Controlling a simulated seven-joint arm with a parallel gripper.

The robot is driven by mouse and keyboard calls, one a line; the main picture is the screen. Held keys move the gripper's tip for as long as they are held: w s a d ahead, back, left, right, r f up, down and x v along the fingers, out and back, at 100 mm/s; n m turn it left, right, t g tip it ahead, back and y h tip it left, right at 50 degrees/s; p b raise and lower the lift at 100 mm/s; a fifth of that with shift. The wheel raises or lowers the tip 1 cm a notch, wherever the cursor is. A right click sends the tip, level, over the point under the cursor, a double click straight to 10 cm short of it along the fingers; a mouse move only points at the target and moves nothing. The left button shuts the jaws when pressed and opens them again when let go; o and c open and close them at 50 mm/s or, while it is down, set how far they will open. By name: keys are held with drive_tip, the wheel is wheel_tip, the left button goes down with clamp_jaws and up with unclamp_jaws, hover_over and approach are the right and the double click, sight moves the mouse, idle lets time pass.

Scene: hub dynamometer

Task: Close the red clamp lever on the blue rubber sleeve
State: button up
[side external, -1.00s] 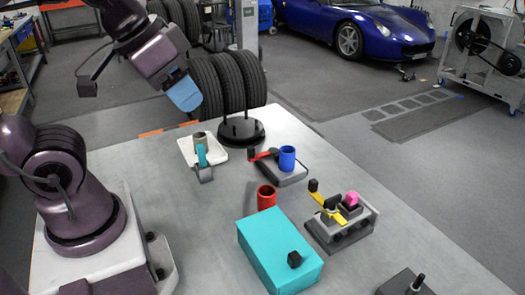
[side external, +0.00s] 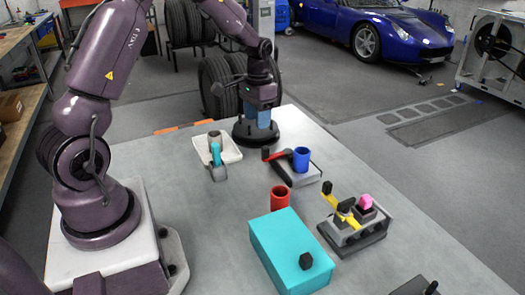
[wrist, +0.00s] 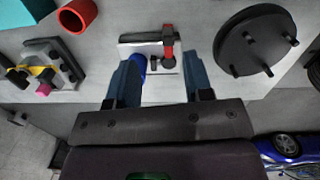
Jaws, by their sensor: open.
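The blue sleeve (side external: 301,160) stands upright on a grey clamp base (side external: 300,176) near the far right table edge. The red clamp lever (side external: 279,154) reaches left from the sleeve and has a black knob at its end. My gripper (side external: 258,124) points down beyond and left of the lever, in front of the tyres, apart from the clamp. In the wrist view, its two blue-grey fingers (wrist: 162,66) are spread with nothing between them in grip. The red lever (wrist: 168,40) shows between and beyond the fingertips. The left finger partly hides the blue sleeve (wrist: 140,66).
A black round hub with studs (side external: 256,134) stands under my gripper. A white tray with a teal-handled piece (side external: 216,154) lies left. A red cup (side external: 280,197), a turquoise box (side external: 291,249) and a yellow-lever clamp with a pink block (side external: 354,216) stand nearer. Bare table lies between.

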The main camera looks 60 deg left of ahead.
sight(262, 148)
drive_tip(key=shift+m+t, duration=0.3)
drive_tip(key=shift+m, duration=0.3)
drive_tip(key=f, duration=0.4)
drive_tip(key=w+f, duration=0.1)
drive_tip(key=f, duration=0.3)
drive_tip(key=w+f, duration=0.1)
drive_tip(key=f, duration=0.3)
drive_tip(key=shift+a, duration=0.4)
drive_tip(key=shift+c, duration=0.2)
clamp_jaws()
